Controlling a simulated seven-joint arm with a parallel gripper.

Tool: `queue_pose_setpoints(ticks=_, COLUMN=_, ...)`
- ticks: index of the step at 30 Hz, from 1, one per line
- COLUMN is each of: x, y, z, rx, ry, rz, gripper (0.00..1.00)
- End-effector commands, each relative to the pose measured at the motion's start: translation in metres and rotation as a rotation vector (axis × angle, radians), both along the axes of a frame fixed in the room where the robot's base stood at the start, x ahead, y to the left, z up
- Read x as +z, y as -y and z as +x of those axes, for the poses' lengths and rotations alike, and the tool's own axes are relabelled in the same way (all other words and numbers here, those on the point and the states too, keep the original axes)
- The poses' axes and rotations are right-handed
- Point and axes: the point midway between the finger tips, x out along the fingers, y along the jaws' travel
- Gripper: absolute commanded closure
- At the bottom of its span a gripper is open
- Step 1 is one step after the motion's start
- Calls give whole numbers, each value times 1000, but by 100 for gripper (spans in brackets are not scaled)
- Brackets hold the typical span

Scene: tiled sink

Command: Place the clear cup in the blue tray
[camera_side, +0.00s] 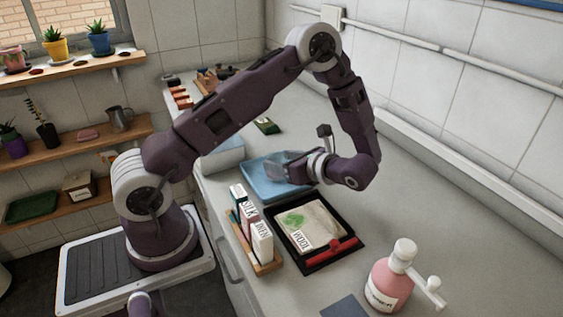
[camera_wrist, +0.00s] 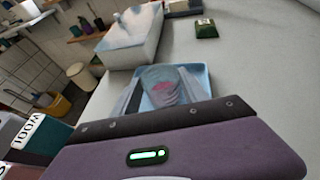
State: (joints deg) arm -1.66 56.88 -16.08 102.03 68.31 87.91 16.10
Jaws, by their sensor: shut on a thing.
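The clear cup (camera_wrist: 161,82) shows in the wrist view between the two fingers of my gripper (camera_wrist: 160,93), which is shut on it. The cup is see-through and greyish, with a reddish patch in it. The blue tray (camera_wrist: 206,78) lies behind and below the cup in that view. In the side view the blue tray (camera_side: 256,186) sits on the counter, and my gripper (camera_side: 279,171) is over it, held sideways. The cup (camera_side: 272,172) is faint there against the tray. I cannot tell whether the cup's base touches the tray.
A black tray (camera_side: 347,258) with a red-handled tool (camera_side: 330,253) lies in front of the blue tray. Several cartons (camera_side: 262,240) stand in a wooden holder beside it. A pink pump bottle (camera_side: 388,283) stands at front right. A white box (camera_side: 222,158) is left of the tray.

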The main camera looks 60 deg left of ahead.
Motion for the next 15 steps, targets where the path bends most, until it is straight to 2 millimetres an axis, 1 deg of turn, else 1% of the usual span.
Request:
queue_pose_setpoints(ticks=1, x=-3, y=0, z=0, rx=1, ry=1, rz=0, gripper=96)
queue_pose_setpoints(ticks=8, x=-3, y=0, z=0, rx=2, ry=1, rz=0, gripper=96)
queue_pose_setpoints(ticks=9, x=-3, y=0, z=0, rx=1, ry=2, rz=0, gripper=45)
queue_pose_setpoints(ticks=12, x=-3, y=0, z=0, rx=2, ry=1, rz=0, gripper=27)
queue_pose_setpoints(ticks=15, x=-3, y=0, z=0, rx=2, ry=1, rz=0, gripper=27)
